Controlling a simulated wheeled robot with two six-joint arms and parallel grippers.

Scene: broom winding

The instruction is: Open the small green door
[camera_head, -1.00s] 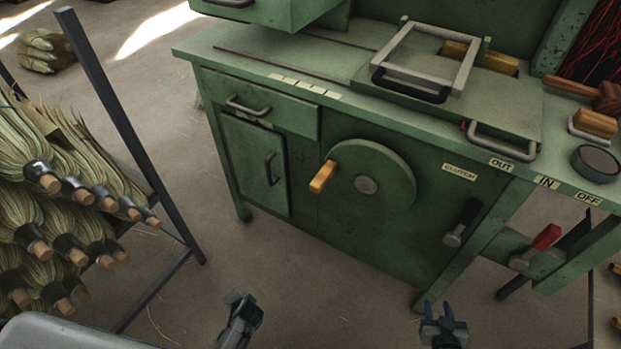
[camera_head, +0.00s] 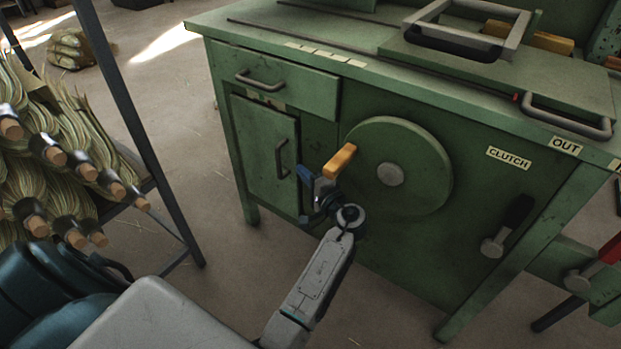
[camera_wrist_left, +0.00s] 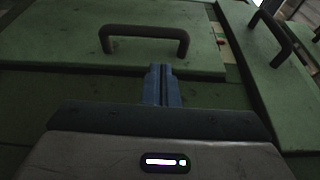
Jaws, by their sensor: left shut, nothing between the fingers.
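The small green door (camera_head: 258,140) is on the left of the green machine's front, below a drawer, and looks shut. Its dark bar handle (camera_head: 282,158) stands upright near the door's right edge. My left gripper (camera_head: 310,184) is in front of the machine, just right of the handle and beside the wheel's wooden knob. Its blue fingers are shut and empty. In the left wrist view the fingertips (camera_wrist_left: 161,80) point at the door (camera_wrist_left: 60,45), just short of the handle (camera_wrist_left: 145,38); they appear apart from it. My right gripper is out of view.
The drawer (camera_head: 300,92) with its handle (camera_head: 260,82) is above the door. A round green wheel (camera_head: 415,165) with a wooden knob (camera_head: 340,161) sits close on the right. A rack of broom heads (camera_head: 50,170) with a dark post stands at left. The floor before the door is open.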

